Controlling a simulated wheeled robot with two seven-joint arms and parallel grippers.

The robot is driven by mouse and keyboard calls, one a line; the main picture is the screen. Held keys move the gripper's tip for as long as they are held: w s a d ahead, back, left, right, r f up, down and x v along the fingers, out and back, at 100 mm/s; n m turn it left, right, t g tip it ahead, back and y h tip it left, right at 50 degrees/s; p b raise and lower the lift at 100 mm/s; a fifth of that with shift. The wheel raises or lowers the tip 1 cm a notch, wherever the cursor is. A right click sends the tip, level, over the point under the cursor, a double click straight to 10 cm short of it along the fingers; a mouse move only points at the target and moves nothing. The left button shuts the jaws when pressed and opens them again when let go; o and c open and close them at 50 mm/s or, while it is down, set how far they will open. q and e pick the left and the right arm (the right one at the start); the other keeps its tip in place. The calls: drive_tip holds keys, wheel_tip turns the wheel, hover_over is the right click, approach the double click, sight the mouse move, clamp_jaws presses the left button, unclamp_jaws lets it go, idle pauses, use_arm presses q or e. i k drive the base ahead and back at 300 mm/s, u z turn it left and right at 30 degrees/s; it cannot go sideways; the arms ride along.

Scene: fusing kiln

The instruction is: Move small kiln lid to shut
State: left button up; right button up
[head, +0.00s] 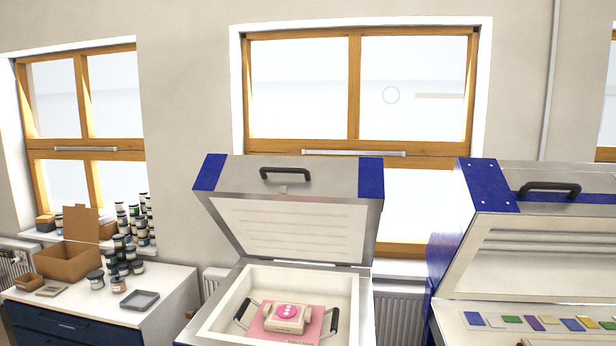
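The small kiln lid (290,222) stands raised at the back of the small kiln (356,290) in the middle of the head view. It is tilted back, with its pale inner face toward me. A black handle (285,172) sits on the lid's metal front edge, between two blue corners. The open kiln chamber holds a pink board (314,318) with a cream block and a pink round piece on it. Two black handles stand at the sides of the board. Neither of my grippers is in view.
A larger kiln with a raised lid (538,255) stands close at the right, with coloured glass pieces in it. A white-topped cabinet (172,293) at the left holds jars, a cardboard box (75,255) and a grey tray (139,299). Windows and a radiator (388,315) are behind.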

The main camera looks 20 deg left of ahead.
sight(305, 210)
drive_tip(key=z, duration=0.4)
drive_tip(key=k, duration=0.9)
drive_tip(key=u, duration=0.6)
drive_tip(key=i, duration=0.8)
drive_tip(key=u, duration=0.55)
